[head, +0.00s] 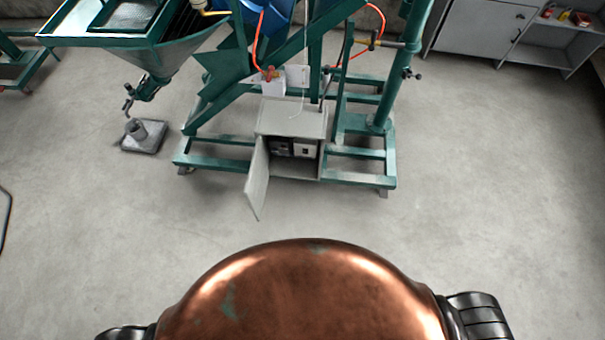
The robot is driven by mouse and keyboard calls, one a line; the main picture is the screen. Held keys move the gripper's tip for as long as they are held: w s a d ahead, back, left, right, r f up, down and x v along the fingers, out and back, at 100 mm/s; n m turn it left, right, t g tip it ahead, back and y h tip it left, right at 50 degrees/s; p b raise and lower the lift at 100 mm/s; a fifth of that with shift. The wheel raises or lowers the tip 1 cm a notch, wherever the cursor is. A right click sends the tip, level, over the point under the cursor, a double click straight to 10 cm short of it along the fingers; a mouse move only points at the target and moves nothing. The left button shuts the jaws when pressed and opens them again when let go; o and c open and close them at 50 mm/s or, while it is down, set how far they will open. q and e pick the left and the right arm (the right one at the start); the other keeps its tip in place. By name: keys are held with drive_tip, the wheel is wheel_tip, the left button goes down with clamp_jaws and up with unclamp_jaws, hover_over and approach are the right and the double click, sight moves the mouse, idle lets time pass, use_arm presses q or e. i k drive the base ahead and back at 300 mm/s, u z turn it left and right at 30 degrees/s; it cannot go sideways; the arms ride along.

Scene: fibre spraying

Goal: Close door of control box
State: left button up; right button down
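The control box (292,118) is a light grey box low on the green machine frame, ahead of me and near the middle of the head view. Its door (258,178) stands open, swung out toward me on the box's left side. Dark switchgear (293,148) shows inside the opening. Neither of my grippers is in view, and nothing touches the door.
The green machine frame (360,178) surrounds the box at floor level. A hopper (178,62) hangs at the upper left above a small grey scale-like plate (145,137). A grey cabinet (483,28) stands at the back right. The floor (450,200) before the box is clear.

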sight(256, 184)
drive_tip(key=z, duration=2.5)
drive_tip(key=k, duration=2.15)
drive_tip(key=u, duration=1.6)
drive_tip(key=k, duration=0.6)
drive_tip(key=u, duration=0.15)
drive_tip(key=i, duration=1.05)
drive_tip(key=z, duration=0.8)
